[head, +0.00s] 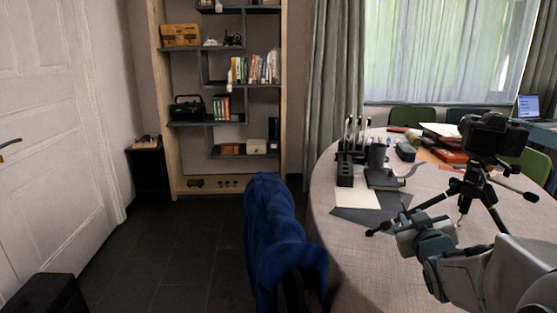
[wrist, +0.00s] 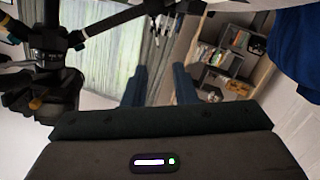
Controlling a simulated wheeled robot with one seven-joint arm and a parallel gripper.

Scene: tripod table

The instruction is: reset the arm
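My gripper (wrist: 160,78) shows in the wrist view with its two dark fingers apart and nothing between them. In the head view my arm reaches in from the lower right over the round table (head: 345,270), and the fingertips cannot be made out there. A black camera (head: 490,135) stands upright on a small tripod (head: 475,188) on the table, just behind my arm in the picture. Dark tripod parts (wrist: 48,62) fill the left of the wrist view, close to my gripper.
A blue garment (head: 272,225) hangs over a chair at the table's left edge. A dark holder (head: 346,165), papers (head: 357,193) and books (head: 440,140) lie on the table. A bookshelf (head: 215,165) stands behind. The floor (head: 165,260) at left is mostly clear.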

